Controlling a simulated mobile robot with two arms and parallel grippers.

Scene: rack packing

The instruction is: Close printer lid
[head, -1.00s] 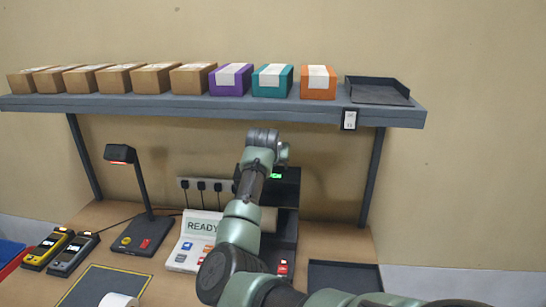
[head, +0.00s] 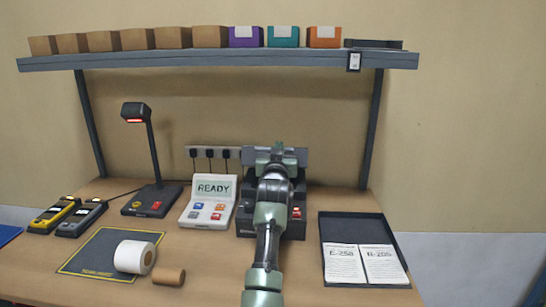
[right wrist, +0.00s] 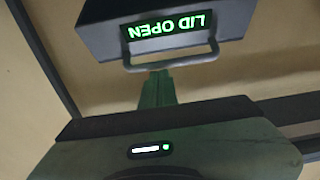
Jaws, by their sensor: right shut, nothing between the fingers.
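The printer (head: 246,222) is a dark box at the back of the desk, largely hidden behind my right arm. In the right wrist view the lid (right wrist: 235,22) has a green LID OPEN display, upside down, and a grey bar handle (right wrist: 178,62). My right gripper (right wrist: 156,75) is shut and empty, its green fingertips right by the handle; I cannot tell whether they touch. In the head view the right gripper (head: 277,150) is in front of the lid. My left gripper is not in view.
A READY terminal (head: 208,200) stands left of the printer, beside a scanner stand (head: 152,200). A label roll (head: 135,257) and a brown core (head: 169,277) lie in front. A tray with cards (head: 340,228) is at right. A shelf (head: 220,60) with boxes spans above.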

